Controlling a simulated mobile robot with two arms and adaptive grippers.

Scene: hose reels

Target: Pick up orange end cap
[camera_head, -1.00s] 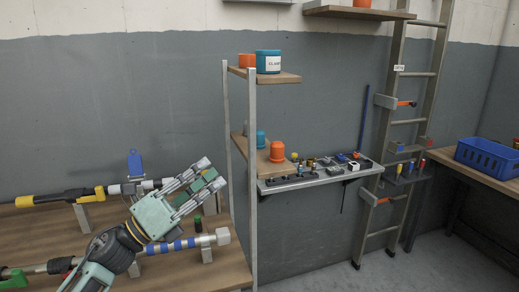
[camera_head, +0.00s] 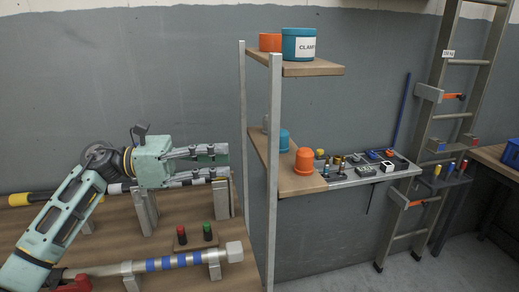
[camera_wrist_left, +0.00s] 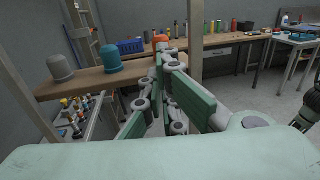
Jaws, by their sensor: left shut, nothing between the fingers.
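The orange end cap (camera_head: 304,161) stands upright on the lower wooden shelf (camera_head: 300,184), near its front right corner. In the left wrist view the orange top (camera_wrist_left: 161,38) shows just above my gripper's fingers, which hide the part below. My left gripper (camera_head: 226,155) is shut and empty. It points right, to the left of the shelf's metal posts, apart from the cap.
A teal cap (camera_head: 284,140) stands behind the orange one, with a grey one (camera_wrist_left: 60,67) beside it. A front metal post (camera_head: 274,180) rises between my gripper and the cap. The upper shelf holds a teal tub (camera_head: 299,45).

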